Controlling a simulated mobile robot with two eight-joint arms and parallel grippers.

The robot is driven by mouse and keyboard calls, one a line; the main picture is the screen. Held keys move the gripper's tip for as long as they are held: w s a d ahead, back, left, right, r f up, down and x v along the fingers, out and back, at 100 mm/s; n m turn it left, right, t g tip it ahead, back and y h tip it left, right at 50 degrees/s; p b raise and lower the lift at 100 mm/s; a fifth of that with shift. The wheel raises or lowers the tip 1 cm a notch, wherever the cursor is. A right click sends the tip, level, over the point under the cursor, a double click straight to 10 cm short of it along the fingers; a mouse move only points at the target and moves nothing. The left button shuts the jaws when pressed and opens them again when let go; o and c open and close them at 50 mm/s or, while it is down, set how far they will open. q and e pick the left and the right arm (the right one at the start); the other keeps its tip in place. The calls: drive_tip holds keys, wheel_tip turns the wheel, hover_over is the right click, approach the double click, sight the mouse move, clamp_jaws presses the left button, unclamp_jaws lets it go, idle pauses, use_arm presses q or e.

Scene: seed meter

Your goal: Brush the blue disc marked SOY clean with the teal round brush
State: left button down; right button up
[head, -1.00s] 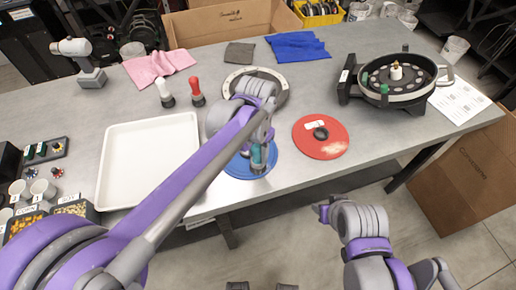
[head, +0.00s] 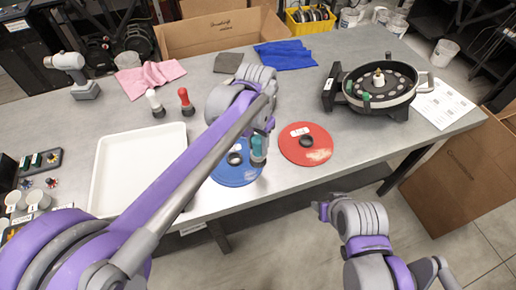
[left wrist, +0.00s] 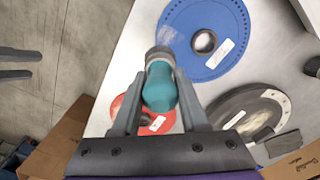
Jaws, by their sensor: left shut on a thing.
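The blue disc (head: 232,178) lies flat near the table's front edge, with a dark hub and a white label too small to read. The left wrist view shows the disc (left wrist: 228,22) with a whitish dusty patch near its rim. My left gripper (head: 262,136) is shut on the teal round brush (head: 258,146), upright at the disc's right side. In the left wrist view the brush (left wrist: 160,88) has its bristle end by the patch; I cannot tell whether it touches. My right gripper (head: 322,210) is off the table's front; its fingers are not clear.
A red disc (head: 318,152) lies just right of the blue one. A white tray (head: 112,178) lies to the left. Red (head: 186,98) and white (head: 153,100) handled tools stand behind it. The round seed meter (head: 400,95) stands at the back right. Cloths lie behind.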

use_arm(q)
drive_tip(key=shift+r+p, duration=0.35)
drive_tip(key=shift+r, duration=0.7)
